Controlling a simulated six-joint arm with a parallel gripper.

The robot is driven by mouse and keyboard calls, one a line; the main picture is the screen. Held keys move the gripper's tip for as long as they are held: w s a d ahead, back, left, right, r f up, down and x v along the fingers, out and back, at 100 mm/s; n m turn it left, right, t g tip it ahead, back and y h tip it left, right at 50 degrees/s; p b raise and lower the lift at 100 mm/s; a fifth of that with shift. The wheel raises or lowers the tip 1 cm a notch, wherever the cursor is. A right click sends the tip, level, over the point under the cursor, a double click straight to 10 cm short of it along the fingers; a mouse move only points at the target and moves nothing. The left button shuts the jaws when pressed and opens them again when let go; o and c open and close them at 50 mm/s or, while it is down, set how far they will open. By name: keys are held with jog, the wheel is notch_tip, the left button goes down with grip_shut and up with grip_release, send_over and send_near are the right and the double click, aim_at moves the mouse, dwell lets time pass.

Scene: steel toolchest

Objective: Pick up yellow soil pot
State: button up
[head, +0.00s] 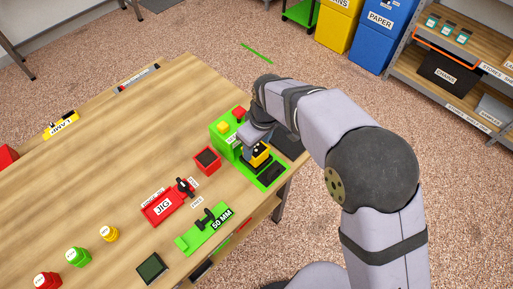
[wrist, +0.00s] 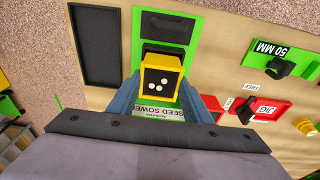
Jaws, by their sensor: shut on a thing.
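The yellow soil pot (head: 259,155) is square, with a dark top. In the wrist view the yellow pot (wrist: 166,64) shows several white dots on its dark soil. My gripper (head: 257,142) is shut on it, with the blue-grey fingers of my gripper (wrist: 165,98) on either side of the pot. The pot is over the base of the green seed sower (head: 222,137); I cannot tell whether it still touches the base. My gripper hides part of the pot in the head view.
A red soil pot (head: 207,161) stands left of the sower. The red jig (head: 163,208) and green 50 MM block (head: 204,231) lie nearer. Red, green and yellow tubs stand at lower left. The wooden table (head: 130,150) has free room in its middle.

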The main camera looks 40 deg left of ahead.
aim_at(257, 149)
notch_tip(257, 149, up, 17)
jog(key=b, duration=0.1)
jog(key=w+d+f+m+t+h+p, duration=0.1)
jog(key=w+f+m, duration=0.3)
jog(key=m, duration=0.5)
jog(key=w+d+f+m+p, duration=0.2)
jog(key=w+f+m+p, duration=0.1)
jog(key=w+m, duration=0.4)
jog(key=shift+w+d+f+m+t+h, duration=0.3)
jog(key=shift+f+m+t+h, duration=0.1)
jog(key=shift+f+m, duration=0.55)
jog(key=shift+f+p, duration=1.75)
jog(key=shift+f, duration=3.15)
